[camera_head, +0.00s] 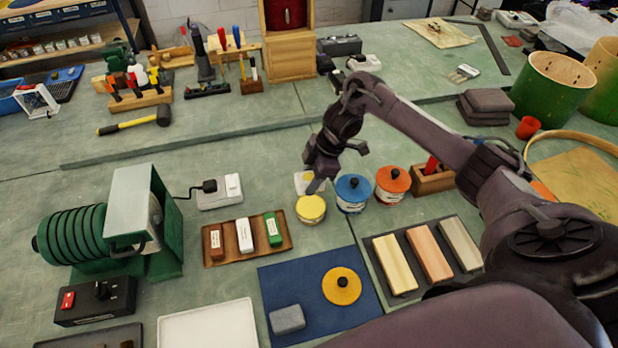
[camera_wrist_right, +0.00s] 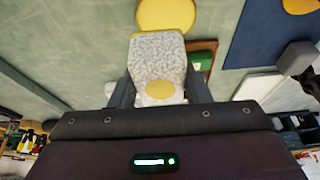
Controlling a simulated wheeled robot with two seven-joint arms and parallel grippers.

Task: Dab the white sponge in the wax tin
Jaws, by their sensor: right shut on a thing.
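The white sponge (camera_wrist_right: 150,55) is a speckled, pale block between the fingers of my right gripper (camera_wrist_right: 158,92), with a round yellow patch on the face toward the wrist camera. In the head view the sponge (camera_head: 301,184) is partly hidden by a gripper finger. My right gripper (camera_head: 312,184) is shut on it. The open wax tin (camera_head: 311,210), full of yellow wax, stands just in front of the sponge in the head view; it also shows at the top of the wrist view (camera_wrist_right: 167,13). I cannot tell whether sponge and wax touch. My left gripper is not in view.
Blue (camera_head: 353,195) and orange (camera_head: 393,185) lidded tins stand right of the wax tin. A yellow lid (camera_head: 341,287) and grey block (camera_head: 287,320) lie on a blue mat (camera_head: 300,285). A brown tray (camera_head: 280,249) with several bars is at left, near a green buffing machine (camera_head: 140,220).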

